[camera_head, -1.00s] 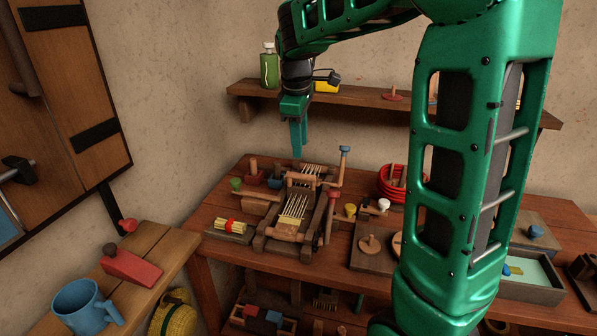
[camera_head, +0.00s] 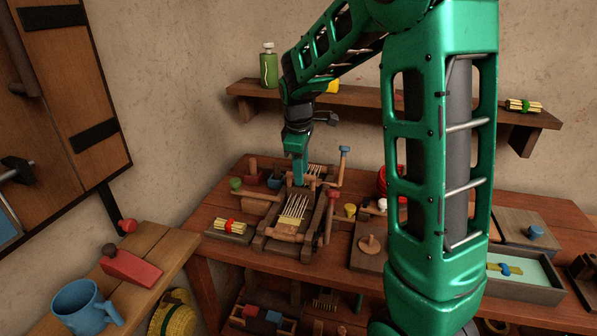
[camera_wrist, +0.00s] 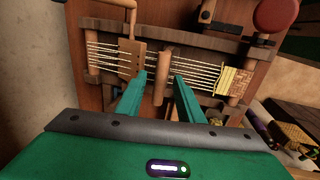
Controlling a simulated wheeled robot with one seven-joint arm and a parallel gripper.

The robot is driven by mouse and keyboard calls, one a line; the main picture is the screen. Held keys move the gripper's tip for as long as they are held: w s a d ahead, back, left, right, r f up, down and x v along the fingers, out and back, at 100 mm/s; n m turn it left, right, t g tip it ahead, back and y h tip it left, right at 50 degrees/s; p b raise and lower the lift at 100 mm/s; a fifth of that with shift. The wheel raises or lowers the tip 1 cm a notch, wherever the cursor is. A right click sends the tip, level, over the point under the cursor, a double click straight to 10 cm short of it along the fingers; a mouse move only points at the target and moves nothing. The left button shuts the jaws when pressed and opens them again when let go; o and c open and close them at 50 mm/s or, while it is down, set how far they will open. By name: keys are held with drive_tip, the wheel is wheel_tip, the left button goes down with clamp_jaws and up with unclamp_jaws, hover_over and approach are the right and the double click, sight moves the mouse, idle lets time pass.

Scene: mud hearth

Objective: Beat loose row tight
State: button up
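A small wooden loom (camera_head: 268,243) stands on the table, strung with pale warp threads (camera_wrist: 200,74). In the wrist view, woven yellow cloth (camera_wrist: 235,82) lies at the right end of the threads, with a yellow row (camera_wrist: 221,80) along its left edge. An upright wooden bar (camera_wrist: 161,65) crosses the threads mid-loom, and a flat wooden comb-like piece (camera_wrist: 130,58) sits left of it. My gripper (camera_wrist: 160,82) is open, its fingers apart on either side of the bar in that view; contact cannot be told. In the head view my gripper (camera_head: 298,181) points down over the loom's far half.
A yellow bundle with a red band (camera_head: 229,227) lies left of the loom. A red-knobbed post (camera_head: 332,205) and a blue-topped post (camera_head: 344,165) stand at its right. A shelf (camera_head: 240,90) runs along the wall behind.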

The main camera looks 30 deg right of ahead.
drive_tip(key=shift+c, duration=0.3)
clamp_jaws()
drive_tip(key=s+a, duration=0.4)
drive_tip(key=a, duration=0.1)
drive_tip(key=shift+s, duration=0.4)
drive_tip(key=shift+o, duration=0.3)
unclamp_jaws()
wheel_tip(320, 180, up, 10)
drive_tip(key=s+a, duration=0.1)
drive_tip(key=shift+s+a+r, duration=0.2)
drive_tip(key=shift+a+r, duration=0.05)
